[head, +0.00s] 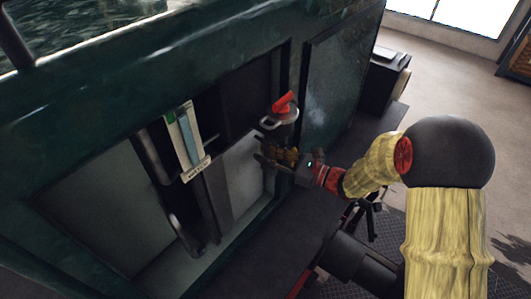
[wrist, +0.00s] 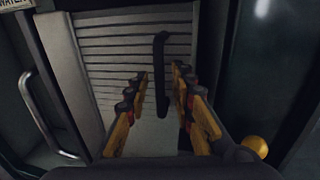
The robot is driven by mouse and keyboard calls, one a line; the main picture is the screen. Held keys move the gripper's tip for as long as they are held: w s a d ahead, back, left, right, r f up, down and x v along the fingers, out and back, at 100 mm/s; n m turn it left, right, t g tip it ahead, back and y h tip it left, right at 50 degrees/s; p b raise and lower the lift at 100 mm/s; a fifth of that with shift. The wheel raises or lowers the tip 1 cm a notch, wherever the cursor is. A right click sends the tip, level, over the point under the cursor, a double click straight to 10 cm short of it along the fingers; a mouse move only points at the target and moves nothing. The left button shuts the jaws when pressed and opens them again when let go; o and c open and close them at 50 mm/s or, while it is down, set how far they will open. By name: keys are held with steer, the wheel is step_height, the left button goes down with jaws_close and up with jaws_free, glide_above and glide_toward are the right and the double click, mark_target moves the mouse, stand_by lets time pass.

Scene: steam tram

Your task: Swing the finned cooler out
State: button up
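The finned cooler (wrist: 112,48) is a pale grey panel with horizontal fins, upright in a dark recess in the wrist view. A black vertical handle (wrist: 161,60) stands out from its front, right of the panel's middle. My gripper (wrist: 159,75) is open, with one yellow and black finger on each side of the handle's line. The right finger looks closer to the handle; I cannot tell whether either touches it. In the head view my gripper (head: 268,160) is at the right part of the opening in the dark green body. The fins are not clear there.
A curved metal handle (wrist: 42,115) is left of the cooler. A yellow ball (wrist: 255,147) is at lower right. In the head view, a red lever (head: 283,102) stands just above my gripper, and a labelled gauge plate (head: 187,140) is to the left. Open floor (head: 450,85) lies at right.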

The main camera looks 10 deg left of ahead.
steer(key=shift+c, duration=1.1)
steer(key=c, duration=0.4)
jaws_close()
